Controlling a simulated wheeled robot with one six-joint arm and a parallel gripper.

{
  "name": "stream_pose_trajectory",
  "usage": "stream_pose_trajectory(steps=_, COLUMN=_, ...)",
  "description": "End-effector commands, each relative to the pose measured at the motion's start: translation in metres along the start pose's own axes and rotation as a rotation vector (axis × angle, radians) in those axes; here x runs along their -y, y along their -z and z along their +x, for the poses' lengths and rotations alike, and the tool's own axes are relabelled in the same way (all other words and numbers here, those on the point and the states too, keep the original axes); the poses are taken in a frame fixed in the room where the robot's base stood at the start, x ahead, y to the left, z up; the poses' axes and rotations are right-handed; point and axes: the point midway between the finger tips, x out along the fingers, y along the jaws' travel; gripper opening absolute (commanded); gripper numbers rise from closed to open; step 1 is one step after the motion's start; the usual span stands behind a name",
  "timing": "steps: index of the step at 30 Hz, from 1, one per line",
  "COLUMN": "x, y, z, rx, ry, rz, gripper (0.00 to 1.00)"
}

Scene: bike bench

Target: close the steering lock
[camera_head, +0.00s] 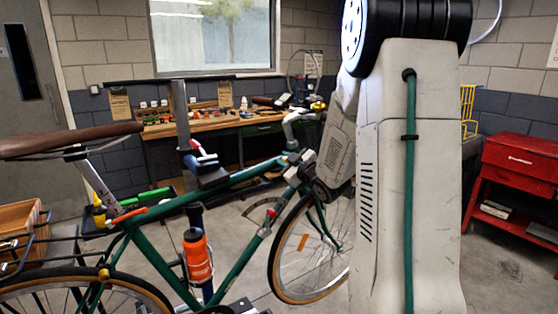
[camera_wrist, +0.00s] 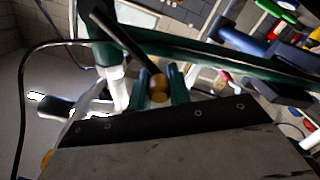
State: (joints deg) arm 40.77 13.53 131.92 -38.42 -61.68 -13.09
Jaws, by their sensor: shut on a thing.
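The green bicycle (camera_head: 180,203) is held upright on a stand in the head view. My gripper (camera_wrist: 159,86) has its two teal fingers on either side of a round brass-coloured piece (camera_wrist: 158,95), shut on it. A dark rod (camera_wrist: 122,42) runs from this piece up to the left. The piece lies close to the bike's green tubes in the wrist view; it looks like part of the steering lock, but I cannot tell for sure. In the head view my gripper is by the bike's front, and my arm hides part of the handlebar and front wheel (camera_head: 297,290).
A wooden workbench (camera_head: 215,122) with tools stands along the back wall. A red tool cabinet (camera_head: 520,160) is at the right. An orange bottle (camera_head: 197,258) sits on the frame. A wooden crate (camera_head: 20,215) is at the left. Some floor is clear behind the bike.

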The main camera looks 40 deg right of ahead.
Motion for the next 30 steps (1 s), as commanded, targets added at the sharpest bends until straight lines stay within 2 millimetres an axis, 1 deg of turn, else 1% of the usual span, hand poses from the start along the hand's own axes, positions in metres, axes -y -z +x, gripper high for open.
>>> stream_pose_trajectory(steps=6, x=-0.001, y=0.000, z=0.000, rx=0.001, ry=-0.001, rz=0.001, gripper=0.00)
stream_pose_trajectory(steps=7, x=-0.001, y=0.000, z=0.000, rx=0.001, ry=-0.001, rz=0.001, gripper=0.28)
stream_pose_trajectory(steps=8, x=0.000, y=0.000, z=0.000, rx=0.001, ry=-0.001, rz=0.001, gripper=0.29)
stream_pose_trajectory(steps=15, x=0.001, y=0.001, z=0.000, rx=0.000, ry=0.001, rz=0.002, gripper=0.29)
stream_pose_trajectory(steps=18, x=0.001, y=0.001, z=-0.005, rx=0.001, ry=0.000, rz=0.002, gripper=0.29)
stream_pose_trajectory(steps=20, x=0.000, y=0.000, z=-0.012, rx=0.002, ry=-0.001, rz=0.002, gripper=0.29)
stream_pose_trajectory(steps=27, x=0.000, y=0.000, z=-0.053, rx=0.002, ry=-0.002, rz=0.002, gripper=0.29)
stream_pose_trajectory(steps=30, x=0.000, y=0.000, z=-0.067, rx=0.001, ry=-0.001, rz=0.001, gripper=0.29)
